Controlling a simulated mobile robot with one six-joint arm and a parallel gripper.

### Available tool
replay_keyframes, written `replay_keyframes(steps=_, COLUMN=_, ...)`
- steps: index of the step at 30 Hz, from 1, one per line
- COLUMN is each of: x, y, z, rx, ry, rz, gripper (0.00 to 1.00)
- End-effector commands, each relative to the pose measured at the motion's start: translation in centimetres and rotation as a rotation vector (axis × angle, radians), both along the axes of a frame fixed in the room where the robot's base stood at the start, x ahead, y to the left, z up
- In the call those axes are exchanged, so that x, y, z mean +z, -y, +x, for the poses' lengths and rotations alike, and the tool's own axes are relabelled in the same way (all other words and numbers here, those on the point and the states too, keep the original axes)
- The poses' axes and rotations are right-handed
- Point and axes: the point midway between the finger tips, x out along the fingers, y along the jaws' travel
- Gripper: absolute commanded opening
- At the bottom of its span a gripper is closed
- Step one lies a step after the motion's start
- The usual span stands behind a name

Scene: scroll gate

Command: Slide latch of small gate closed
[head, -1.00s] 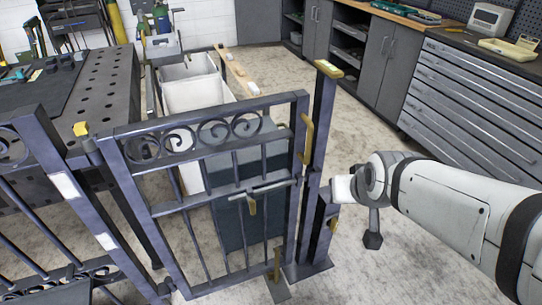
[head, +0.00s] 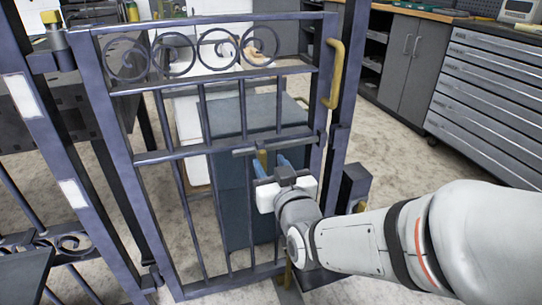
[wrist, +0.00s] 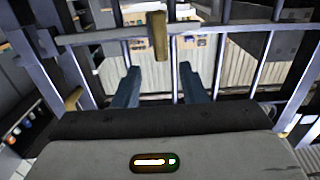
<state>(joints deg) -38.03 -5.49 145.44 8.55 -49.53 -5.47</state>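The dark metal gate (head: 207,150) stands beside its right-hand post (head: 350,95). Its latch is a grey horizontal bar (head: 240,152) on the middle rail with a brass handle (head: 262,160) hanging down. My gripper (head: 271,165) is at the latch, its two blue fingers pointing at the gate around the handle's height. In the wrist view the fingers (wrist: 160,80) are apart and empty. The brass handle (wrist: 158,35) shows beyond the fingertips, between their lines, apart from them. The latch bar (wrist: 110,35) crosses above. Whether the bar enters the post is unclear.
A brass pull handle (head: 335,72) sits on the gate's right edge above the latch. Scrollwork (head: 190,52) fills the top panel. Grey drawers (head: 490,90) stand at the right back. My arm spans the lower right over open floor.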

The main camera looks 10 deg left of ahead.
Motion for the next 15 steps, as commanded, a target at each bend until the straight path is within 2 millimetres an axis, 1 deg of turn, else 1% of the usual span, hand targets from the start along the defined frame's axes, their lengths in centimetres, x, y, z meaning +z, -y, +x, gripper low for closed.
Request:
replay_keyframes(steps=1, x=-0.3, y=-0.2, z=-0.1, rx=0.003, ry=0.006, rz=0.003, gripper=0.38)
replay_keyframes(steps=5, x=0.2, y=-0.4, z=0.1, rx=0.003, ry=0.011, rz=0.005, gripper=0.38)
replay_keyframes(steps=15, x=0.6, y=-1.0, z=1.4, rx=-0.002, ry=0.009, rz=0.001, gripper=0.38)
